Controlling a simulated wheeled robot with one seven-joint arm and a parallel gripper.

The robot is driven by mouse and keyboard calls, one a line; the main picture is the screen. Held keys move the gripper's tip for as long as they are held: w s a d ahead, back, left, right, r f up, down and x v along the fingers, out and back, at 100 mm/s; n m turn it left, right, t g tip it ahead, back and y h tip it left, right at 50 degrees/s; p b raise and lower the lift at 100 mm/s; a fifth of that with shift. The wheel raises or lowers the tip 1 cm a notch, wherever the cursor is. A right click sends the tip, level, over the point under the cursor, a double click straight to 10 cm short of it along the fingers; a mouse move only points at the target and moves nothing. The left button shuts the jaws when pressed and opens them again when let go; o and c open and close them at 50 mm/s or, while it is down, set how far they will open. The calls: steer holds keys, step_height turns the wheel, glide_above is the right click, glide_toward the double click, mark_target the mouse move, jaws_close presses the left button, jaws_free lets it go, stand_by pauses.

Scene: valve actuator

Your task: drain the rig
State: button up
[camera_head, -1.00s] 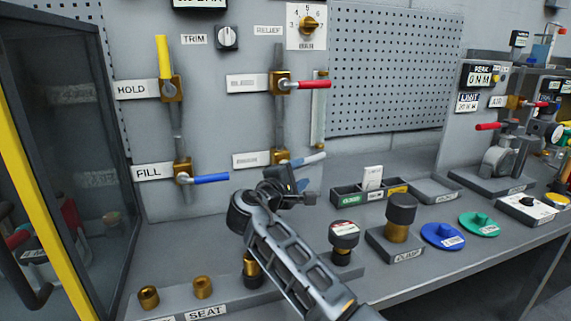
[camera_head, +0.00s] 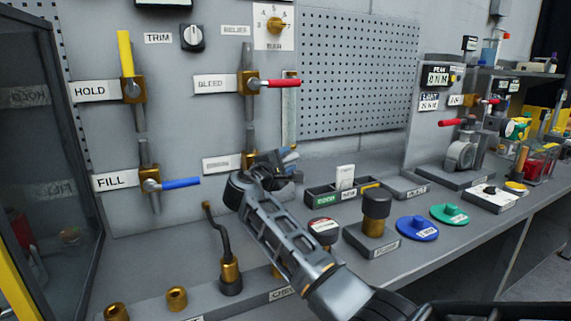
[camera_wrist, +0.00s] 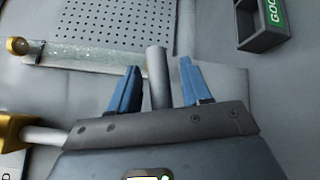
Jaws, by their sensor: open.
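The wall rig carries several brass valves: HOLD (camera_head: 132,88) with an upright yellow handle, FILL (camera_head: 150,180) with a level blue handle, and BLEED (camera_head: 252,82) with a level red handle. A fourth brass valve (camera_head: 249,160) sits below BLEED; its label is unreadable. My gripper (camera_head: 288,162) is beside this lower valve and hides its pale handle in the head view. In the wrist view my gripper (camera_wrist: 160,66) is open, its blue fingers on either side of a grey round bar (camera_wrist: 157,78), apparently that handle. Contact is unclear.
A sight tube (camera_head: 290,110) stands right of BLEED. Below, the bench holds a divided bin (camera_head: 322,198), a black-topped brass part on a block (camera_head: 375,215), and blue (camera_head: 417,230) and green (camera_head: 450,214) discs. Brass fittings (camera_head: 176,298) stand at the front left. A dark glazed panel (camera_head: 50,150) borders the left.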

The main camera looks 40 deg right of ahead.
jaws_close()
stand_by(0.4)
